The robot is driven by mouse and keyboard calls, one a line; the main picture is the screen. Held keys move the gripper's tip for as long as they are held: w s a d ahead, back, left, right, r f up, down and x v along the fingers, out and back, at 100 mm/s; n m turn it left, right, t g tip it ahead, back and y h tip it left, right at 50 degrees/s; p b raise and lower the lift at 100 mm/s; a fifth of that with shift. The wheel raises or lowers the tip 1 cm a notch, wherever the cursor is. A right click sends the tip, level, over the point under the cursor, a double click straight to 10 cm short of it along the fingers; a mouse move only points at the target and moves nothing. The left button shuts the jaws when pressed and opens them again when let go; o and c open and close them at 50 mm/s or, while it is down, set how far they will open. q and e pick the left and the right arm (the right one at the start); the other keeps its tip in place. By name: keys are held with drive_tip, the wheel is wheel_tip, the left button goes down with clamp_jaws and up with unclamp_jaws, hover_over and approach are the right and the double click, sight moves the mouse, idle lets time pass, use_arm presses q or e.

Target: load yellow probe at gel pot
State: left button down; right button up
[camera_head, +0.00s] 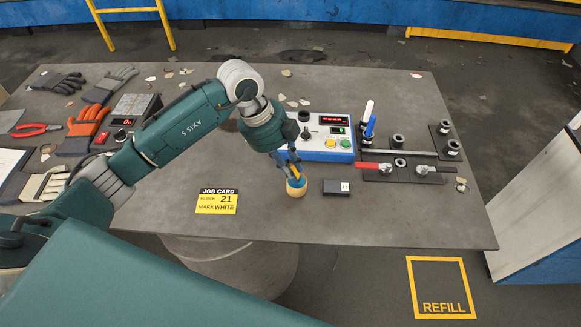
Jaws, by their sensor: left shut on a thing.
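My left arm comes in from the left, and its gripper (290,163) points down above the table. It is shut on the yellow probe (294,172), which shows only as a small yellow piece between the fingers. Directly below is a small tan round pot (297,191), which looks like the gel pot, with blue at its top. The probe's lower end is at the pot's mouth; I cannot tell whether it touches the gel. My right gripper is not in view.
A control box (328,148) with a red display stands behind the gripper. A small black block (336,187) lies just right of the pot. White (368,110) and blue (370,126) probe-like handles stand further right. A yellow job card (216,201) lies left.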

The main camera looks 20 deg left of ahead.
sight(291, 166)
use_arm(q)
drive_tip(key=shift+r+p, duration=2.05)
drive_tip(key=shift+r, duration=1.05)
